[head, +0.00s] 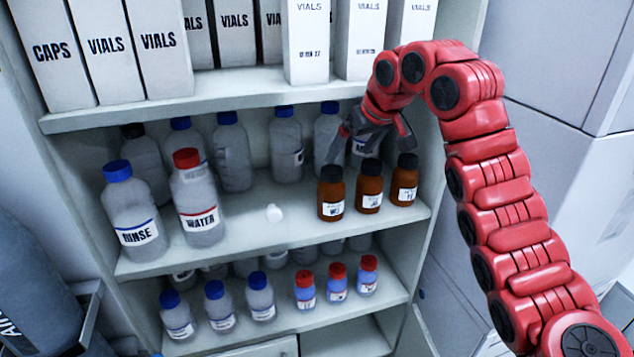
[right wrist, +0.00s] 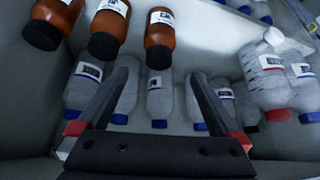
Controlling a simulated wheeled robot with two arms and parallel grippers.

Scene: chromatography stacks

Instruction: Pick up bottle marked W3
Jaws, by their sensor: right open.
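The bottle marked W3 (head: 331,195) is brown with a black cap and white label. It stands upright on the middle shelf, leftmost of three brown bottles. In the right wrist view, which looks upside down, the rightmost brown bottle (right wrist: 158,38) appears to be it; its label is hard to read there. My right gripper (head: 374,135) is open and empty, above and behind the brown caps. In the right wrist view its fingers (right wrist: 158,95) are spread, with clear bottles beyond them and the brown bottles apart from them. My left gripper is not in view.
Two other brown bottles (head: 369,193) (head: 403,182) stand right of W3. Clear blue-capped bottles (head: 286,150) stand behind. The upper shelf (head: 220,92) is close overhead.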

